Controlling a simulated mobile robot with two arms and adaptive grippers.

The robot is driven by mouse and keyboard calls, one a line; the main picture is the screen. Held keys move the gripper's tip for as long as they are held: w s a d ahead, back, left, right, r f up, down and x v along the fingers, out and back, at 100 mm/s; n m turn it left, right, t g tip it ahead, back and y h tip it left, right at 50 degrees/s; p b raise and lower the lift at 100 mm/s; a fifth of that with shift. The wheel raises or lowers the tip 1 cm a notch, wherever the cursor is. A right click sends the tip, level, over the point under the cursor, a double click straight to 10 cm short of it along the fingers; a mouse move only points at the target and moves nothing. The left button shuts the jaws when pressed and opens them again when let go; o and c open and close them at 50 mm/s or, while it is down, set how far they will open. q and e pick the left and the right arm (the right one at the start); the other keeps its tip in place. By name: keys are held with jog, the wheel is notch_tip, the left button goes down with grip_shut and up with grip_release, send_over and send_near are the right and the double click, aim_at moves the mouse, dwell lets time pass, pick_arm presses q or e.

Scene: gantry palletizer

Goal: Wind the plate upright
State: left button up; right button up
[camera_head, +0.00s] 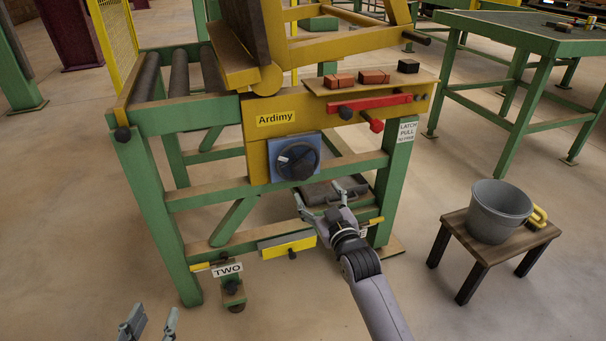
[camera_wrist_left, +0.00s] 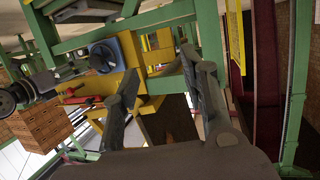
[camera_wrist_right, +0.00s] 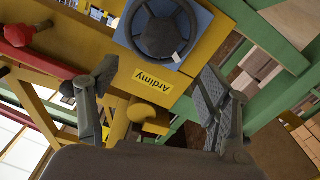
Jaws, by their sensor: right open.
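The black handwheel (camera_head: 296,160) sits on a blue square panel on the yellow face of the green frame. It has a small white mark on it. The handwheel also shows at the top of the right wrist view (camera_wrist_right: 164,30) and in the left wrist view (camera_wrist_left: 103,56). A dark brown plate (camera_head: 247,28) stands steeply in a yellow bracket above; its top is cut off. My right gripper (camera_head: 318,192) is open and empty, just below and right of the handwheel, apart from it. My left gripper (camera_head: 150,326) is open and empty, low at the bottom left, away from the frame.
A red handle (camera_head: 375,105) with a "LATCH PULL" label is right of the wheel. Above it, a shelf (camera_head: 335,84) holds small blocks. Rollers (camera_head: 180,73) are at left. A bucket (camera_head: 498,210) stands on a stool (camera_head: 480,248) at right. Floor in front is open.

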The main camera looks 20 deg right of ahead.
aim_at(303, 171)
jog(key=w+b, duration=0.2)
jog(key=w, duration=0.5)
jog(key=shift+a+f, duration=0.1)
jog(key=shift+a, duration=0.05)
jog(key=w+b, duration=0.1)
jog(key=w, duration=0.3)
jog(key=shift+w+a+b, duration=0.1)
jog(key=shift+w+b, duration=0.15)
jog(key=shift+b, duration=0.05)
pick_arm(q)
jog(key=s+r+t+h, duration=0.1)
jog(key=r+t, duration=0.4)
jog(key=r, duration=0.3)
jog(key=s+d+r+t+h, duration=0.1)
jog(key=s+r+t+h, duration=0.1)
jog(key=r+t, duration=0.3)
jog(key=shift+d+r+t+h, duration=0.3)
jog(key=shift+r+t, duration=0.1)
jog(key=shift+r, duration=1.35)
pick_arm(e)
jog(key=shift+w, duration=0.35)
pick_arm(q)
jog(key=shift+s, duration=0.1)
pick_arm(e)
jog(key=shift+c, duration=0.3)
jog(key=c, duration=1.1)
